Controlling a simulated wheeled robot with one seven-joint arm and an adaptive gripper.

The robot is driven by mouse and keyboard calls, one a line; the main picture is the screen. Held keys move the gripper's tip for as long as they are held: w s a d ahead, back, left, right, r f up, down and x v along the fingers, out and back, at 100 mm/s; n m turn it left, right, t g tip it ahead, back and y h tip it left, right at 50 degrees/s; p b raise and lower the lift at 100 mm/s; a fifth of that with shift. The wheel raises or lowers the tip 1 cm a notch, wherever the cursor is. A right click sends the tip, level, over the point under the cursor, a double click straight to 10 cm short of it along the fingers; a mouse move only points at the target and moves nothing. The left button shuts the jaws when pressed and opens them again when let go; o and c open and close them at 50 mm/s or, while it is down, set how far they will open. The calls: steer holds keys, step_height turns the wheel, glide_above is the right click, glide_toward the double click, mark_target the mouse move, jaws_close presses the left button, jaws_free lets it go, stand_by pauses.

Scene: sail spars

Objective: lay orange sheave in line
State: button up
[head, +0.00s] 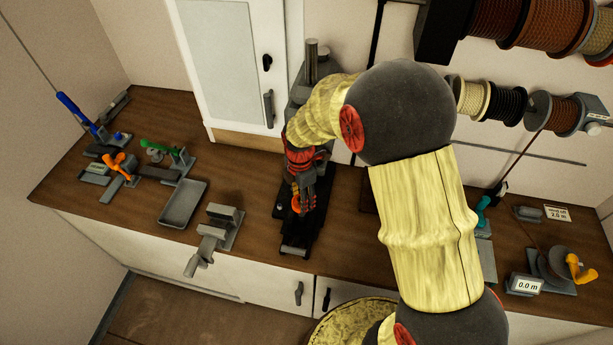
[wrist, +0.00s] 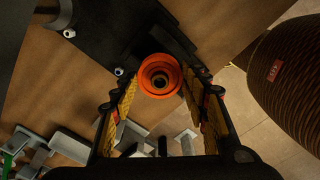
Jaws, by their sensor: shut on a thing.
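The orange sheave (wrist: 160,76) is a round grooved ring with a dark hole in its middle. In the wrist view it sits between the tips of my gripper (wrist: 160,88), which is shut on it. In the head view my gripper (head: 302,196) points down over a long black fixture (head: 296,238) on the bench, and a bit of the orange sheave (head: 295,202) shows there. The black fixture also shows behind the sheave in the wrist view (wrist: 100,35). I cannot tell whether the sheave touches the fixture.
A grey vise (head: 220,228) and a grey tray (head: 183,204) stand left of the fixture on the wooden bench. A 0.0 m display (head: 525,285) stands at the right.

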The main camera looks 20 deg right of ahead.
steer(key=shift+w+d, duration=0.2)
steer(key=shift+w, duration=0.1)
steer(key=shift+s+r, duration=0.1)
steer(key=shift+f+b, duration=1.1)
steer(key=shift+f, duration=0.65)
steer(key=shift+f+b, duration=0.8)
steer(key=shift+f, duration=0.45)
steer(key=o, duration=1)
steer(key=shift+c, duration=0.7)
